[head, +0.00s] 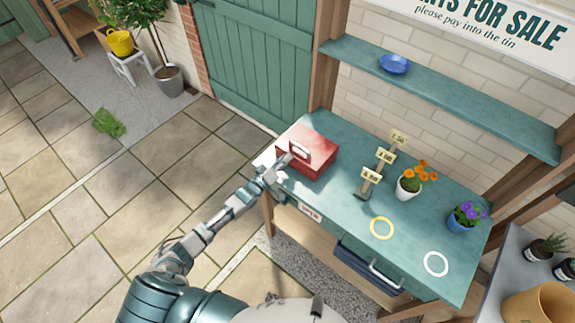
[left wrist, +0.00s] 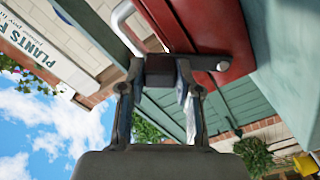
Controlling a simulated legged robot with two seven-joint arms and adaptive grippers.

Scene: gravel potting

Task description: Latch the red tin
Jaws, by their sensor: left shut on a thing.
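The red tin (head: 313,141) sits at the left end of the teal bench, and its lid looks closed. A pale metal loop (head: 299,152) shows on its near side. My left gripper (head: 275,174) is at the tin's near left side. In the left wrist view the fingers (left wrist: 160,85) are shut on a dark grip on the metal latch (left wrist: 205,63). The latch meets the red tin (left wrist: 208,25) at a round pivot, and its bent metal end (left wrist: 122,20) rises at upper left. I cannot tell whether the latch is fastened. My right gripper is out of view.
The teal bench (head: 335,215) also holds price signs (head: 372,178), an orange-flowered pot (head: 407,189), a purple-flowered blue pot (head: 462,220), a yellow ring (head: 382,228) and a white ring (head: 436,264). A shelf (head: 450,93) with a blue dish (head: 394,64) overhangs the back.

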